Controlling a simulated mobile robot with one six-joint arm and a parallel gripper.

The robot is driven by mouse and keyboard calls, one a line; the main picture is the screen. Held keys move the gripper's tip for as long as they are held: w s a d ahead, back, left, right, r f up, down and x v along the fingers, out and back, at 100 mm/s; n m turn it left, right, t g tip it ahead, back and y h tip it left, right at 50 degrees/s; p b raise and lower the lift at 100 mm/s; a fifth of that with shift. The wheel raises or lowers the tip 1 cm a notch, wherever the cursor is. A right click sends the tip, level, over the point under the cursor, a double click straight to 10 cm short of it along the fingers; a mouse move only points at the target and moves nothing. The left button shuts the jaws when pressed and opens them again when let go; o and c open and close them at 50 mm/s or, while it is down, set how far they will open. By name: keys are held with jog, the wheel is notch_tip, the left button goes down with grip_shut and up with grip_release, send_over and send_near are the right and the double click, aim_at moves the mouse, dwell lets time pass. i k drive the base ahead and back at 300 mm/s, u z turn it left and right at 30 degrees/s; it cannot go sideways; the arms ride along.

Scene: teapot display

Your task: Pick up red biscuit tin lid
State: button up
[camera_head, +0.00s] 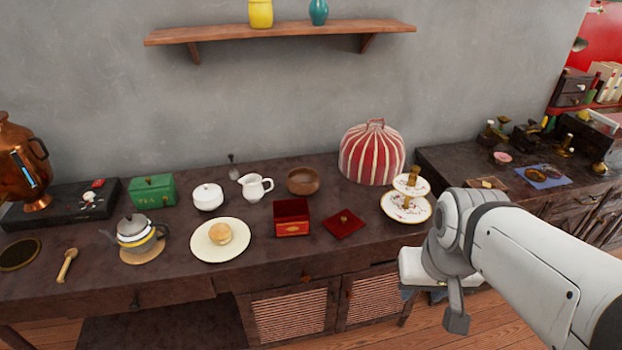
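The red biscuit tin lid (344,224) lies flat on the dark wooden counter, with a small gold knob on top. The open red biscuit tin (292,219) stands just left of it, apart from it. My arm comes in from the right edge. The grey end of my arm (456,318) hangs in front of the counter, to the right of the lid and nearer the camera, well apart from it. I cannot make out two separate fingers, so whether my gripper is open is not clear. Nothing is seen held in it.
A gold-handled tiered cake stand (405,206) stands close right of the lid. A red-striped tea cosy (371,153) and a wooden bowl (303,181) are behind. A plate with a bun (221,238) is left of the tin. The counter's front strip before the lid is clear.

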aim_at(341, 224)
jog(key=i, duration=1)
jog(key=u, duration=0.05)
